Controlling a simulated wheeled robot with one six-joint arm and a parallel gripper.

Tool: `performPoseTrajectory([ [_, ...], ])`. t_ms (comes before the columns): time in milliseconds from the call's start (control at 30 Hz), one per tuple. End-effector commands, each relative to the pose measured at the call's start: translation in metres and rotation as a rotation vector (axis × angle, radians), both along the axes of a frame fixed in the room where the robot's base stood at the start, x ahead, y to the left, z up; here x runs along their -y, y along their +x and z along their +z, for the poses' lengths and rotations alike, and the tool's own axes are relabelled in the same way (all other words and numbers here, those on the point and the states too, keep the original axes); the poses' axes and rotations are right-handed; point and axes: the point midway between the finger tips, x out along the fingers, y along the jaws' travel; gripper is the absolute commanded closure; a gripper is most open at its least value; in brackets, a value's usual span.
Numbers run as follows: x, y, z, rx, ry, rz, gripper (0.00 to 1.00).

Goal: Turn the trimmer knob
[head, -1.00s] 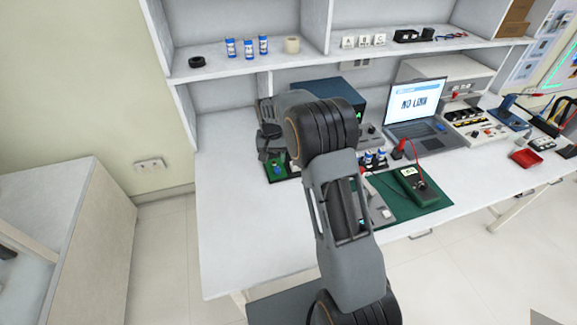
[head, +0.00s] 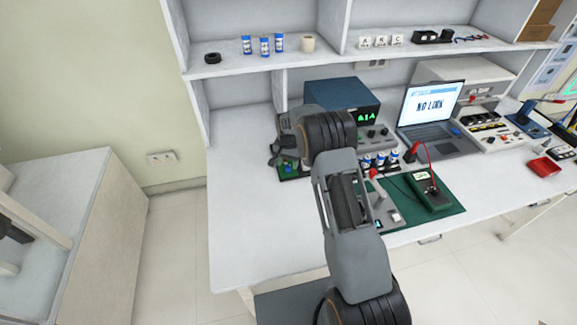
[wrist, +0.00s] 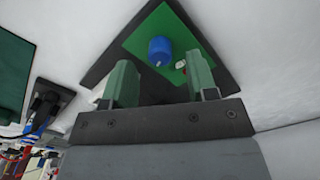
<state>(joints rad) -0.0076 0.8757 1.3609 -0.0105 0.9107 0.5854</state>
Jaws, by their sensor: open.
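The trimmer knob is a blue round knob (wrist: 160,51) on a green board (wrist: 148,25) with a dark base. In the wrist view it lies ahead of my gripper (wrist: 161,78), between the lines of its two greenish fingers. The fingers stand apart with nothing between them, and the knob appears just beyond their tips. A small pale and red part (wrist: 181,65) sits beside the knob. In the head view the green board (head: 288,172) shows partly under my wrist, and my arm hides the fingers.
A blue instrument (head: 340,92) with a green display stands behind my arm. A laptop (head: 428,105) reading "NO LINK" is to its right. A green meter (head: 432,193) lies on a green mat (head: 445,212). The white bench (head: 240,200) is clear at left.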

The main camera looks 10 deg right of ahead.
Motion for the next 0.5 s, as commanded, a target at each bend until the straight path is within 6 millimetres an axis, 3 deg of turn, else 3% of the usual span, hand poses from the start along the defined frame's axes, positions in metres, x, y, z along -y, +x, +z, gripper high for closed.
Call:
performPoseTrajectory([
  [200,0.0,0.0,-0.022,0.0,0.0,0.0,0.47],
  [500,0.0,0.0,-0.029,0.0,0.0,0.001,0.47],
])
